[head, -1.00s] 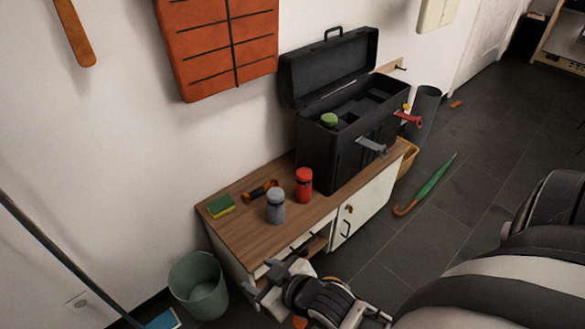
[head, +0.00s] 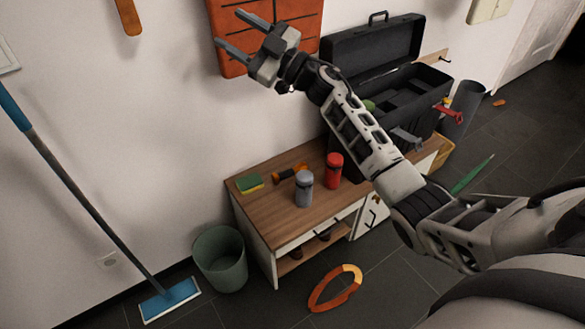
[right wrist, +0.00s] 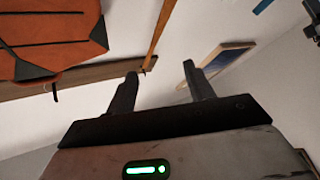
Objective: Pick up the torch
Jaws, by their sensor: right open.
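The torch (head: 289,174), black and orange, lies on its side on the wooden cabinet top (head: 262,207), behind a grey canister (head: 304,188) and to the left of a red canister (head: 334,169). My right gripper (head: 228,27) is raised high in front of the orange wall panel, well above the torch. It is open and empty. In the right wrist view its two fingers (right wrist: 160,72) stand apart with nothing between them, and the torch is not seen there. My left gripper is not in view.
A green and yellow sponge (head: 249,183) lies left of the torch. A black open toolbox (head: 374,42) stands at the cabinet's right, partly hidden by my right arm. A bin (head: 220,260), a blue mop (head: 170,299) and an orange ring (head: 334,289) are on the floor.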

